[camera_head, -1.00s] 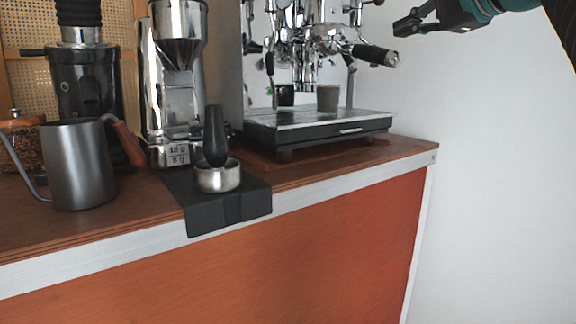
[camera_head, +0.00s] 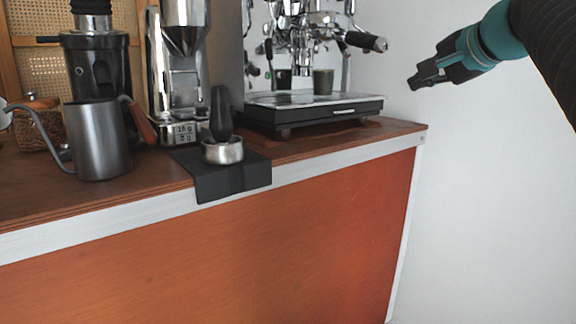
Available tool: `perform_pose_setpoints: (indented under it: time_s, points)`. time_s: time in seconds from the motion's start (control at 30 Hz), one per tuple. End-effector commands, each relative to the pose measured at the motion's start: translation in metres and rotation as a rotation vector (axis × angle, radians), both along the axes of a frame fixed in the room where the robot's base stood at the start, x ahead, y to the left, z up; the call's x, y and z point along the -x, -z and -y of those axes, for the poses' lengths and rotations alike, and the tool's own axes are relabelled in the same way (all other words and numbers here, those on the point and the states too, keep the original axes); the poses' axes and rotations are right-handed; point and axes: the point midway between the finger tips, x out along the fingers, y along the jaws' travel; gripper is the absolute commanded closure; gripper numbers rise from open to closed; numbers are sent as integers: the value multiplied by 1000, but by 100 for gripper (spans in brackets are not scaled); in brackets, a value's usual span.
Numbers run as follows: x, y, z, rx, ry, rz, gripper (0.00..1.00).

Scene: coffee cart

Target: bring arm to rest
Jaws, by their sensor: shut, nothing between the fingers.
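My gripper (camera_head: 418,84) is at the upper right, shut and empty, its fingertips pointing left and slightly down. It is in front of the white wall, to the right of the espresso machine (camera_head: 318,105), and appears apart from it. My dark arm with a teal wrist section runs from the gripper to the right edge of the view.
The wooden cart top (camera_head: 150,184) holds a grey kettle (camera_head: 98,140), grinders (camera_head: 182,75), and a portafilter (camera_head: 223,150) on a black mat (camera_head: 232,180). A cup (camera_head: 323,82) stands on the machine's tray. The area before the white wall (camera_head: 490,220) is clear.

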Motion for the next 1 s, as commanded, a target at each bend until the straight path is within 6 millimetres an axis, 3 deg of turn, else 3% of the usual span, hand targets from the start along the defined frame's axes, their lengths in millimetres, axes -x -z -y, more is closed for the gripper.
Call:
perform_pose_setpoints:
  time_s: [0.17, 0.27, 0.5, 0.7, 0.87, 1.0]
  points:
    - [17, 82, 5, 190, -24, -132, 100]
    - [38, 134, 1, 323, -71, -218, 100]
    - [113, 249, -23, 621, -257, -397, 100]
    - [187, 328, -46, 821, -440, -496, 100]
    - [237, 367, -63, 908, -543, -523, 100]
    - [252, 367, -77, 931, -583, -482, 100]
